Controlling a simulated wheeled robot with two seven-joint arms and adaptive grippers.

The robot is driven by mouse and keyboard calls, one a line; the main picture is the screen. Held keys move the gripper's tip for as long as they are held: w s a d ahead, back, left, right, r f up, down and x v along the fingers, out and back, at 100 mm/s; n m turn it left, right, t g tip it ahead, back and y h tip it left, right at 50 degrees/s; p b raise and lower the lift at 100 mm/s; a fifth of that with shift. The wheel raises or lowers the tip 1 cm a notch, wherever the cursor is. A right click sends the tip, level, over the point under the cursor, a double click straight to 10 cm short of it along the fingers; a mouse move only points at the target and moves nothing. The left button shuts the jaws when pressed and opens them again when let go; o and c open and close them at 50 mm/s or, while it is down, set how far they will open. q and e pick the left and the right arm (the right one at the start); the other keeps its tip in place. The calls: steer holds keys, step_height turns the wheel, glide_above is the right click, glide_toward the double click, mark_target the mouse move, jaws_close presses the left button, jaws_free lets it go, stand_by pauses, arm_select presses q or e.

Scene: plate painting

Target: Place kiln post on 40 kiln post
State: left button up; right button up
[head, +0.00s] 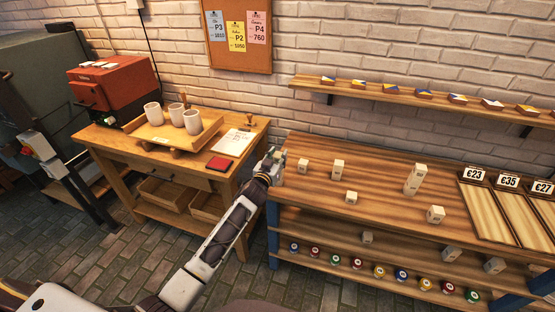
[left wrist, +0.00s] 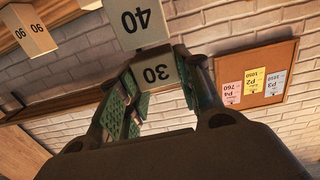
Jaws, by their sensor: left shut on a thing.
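My left gripper (head: 277,160) is at the left end of the long wooden workbench (head: 330,221). In the left wrist view, which is upside down, its green-padded fingers (left wrist: 148,95) are shut on a pale kiln post marked 30 (left wrist: 156,73). A post marked 40 (left wrist: 140,22) lines up against the lower end of the 30 post. They appear to touch, but a small gap cannot be ruled out. In the head view the gripper largely hides both posts. My right gripper is in neither view.
Price-marked boards (head: 487,209) lie at the right. A side table (head: 150,157) with cups (head: 192,123) stands left. A wall shelf (head: 430,101) runs behind.

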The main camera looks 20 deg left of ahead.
arm_select(q)
steer(key=shift+f, duration=0.3)
steer(key=shift+f, duration=0.1)
steer(key=o, duration=1)
steer(key=shift+o, duration=0.2)
steer(key=shift+s, duration=0.85)
steer(key=s, duration=1)
steer(key=shift+s+a+r, duration=0.15)
steer(key=shift+a+r, duration=0.25)
steer(key=shift+a, duration=0.05)
steer(key=shift+f, duration=0.1)
